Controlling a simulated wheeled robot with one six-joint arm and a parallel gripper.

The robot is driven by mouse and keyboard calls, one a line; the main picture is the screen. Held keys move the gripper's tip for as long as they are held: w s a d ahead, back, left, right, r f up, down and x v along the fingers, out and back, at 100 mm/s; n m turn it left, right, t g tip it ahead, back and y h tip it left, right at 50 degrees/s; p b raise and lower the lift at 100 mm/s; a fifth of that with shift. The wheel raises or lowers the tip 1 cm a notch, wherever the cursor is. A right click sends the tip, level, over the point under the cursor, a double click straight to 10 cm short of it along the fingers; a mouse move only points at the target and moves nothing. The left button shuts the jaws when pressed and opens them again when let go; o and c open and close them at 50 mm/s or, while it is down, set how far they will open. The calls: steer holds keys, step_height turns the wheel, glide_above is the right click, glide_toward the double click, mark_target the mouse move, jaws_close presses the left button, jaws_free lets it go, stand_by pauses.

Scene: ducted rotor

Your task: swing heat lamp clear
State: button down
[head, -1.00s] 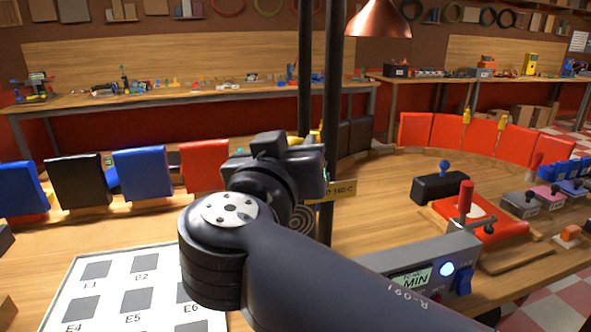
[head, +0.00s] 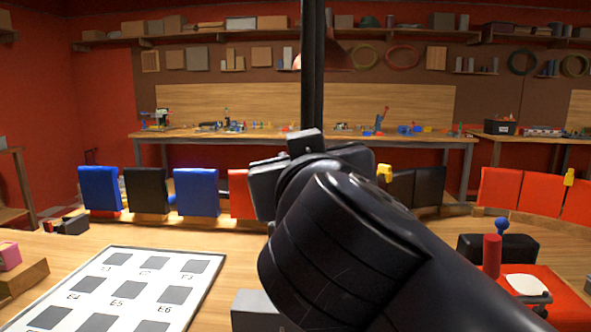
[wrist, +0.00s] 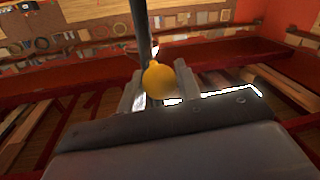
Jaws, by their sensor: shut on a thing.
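A yellow round knob (wrist: 158,82) sits between the two pale fingers of my gripper (wrist: 158,90) in the wrist view; the gripper is shut on it. A dark post runs up behind the knob. In the head view my gripper (head: 312,170) is in front of the dark upright posts (head: 313,70), and its fingertips are hidden by the wrist. The copper lamp shade (head: 338,60) shows high up, partly covered by the posts. How the knob joins the lamp cannot be seen.
A white marked board (head: 208,285) lies on the table at front left. Blue, black and red upright panels (head: 197,192) line the table's far edge. A red plate with a red handle (head: 492,255) and a black box with a blue knob (head: 500,246) stand at right.

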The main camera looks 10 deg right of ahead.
steer(key=shift+d+y, duration=0.3)
steer(key=shift+d, duration=0.05)
steer(key=shift+s+r, duration=0.1)
steer(key=c, duration=1.1)
jaws_free()
steer(key=shift+o, duration=0.2)
steer(key=s, duration=1)
steer(key=shift+s+a+b, duration=0.2)
steer(key=shift+s+b, duration=0.1)
steer(key=shift+w, duration=0.15)
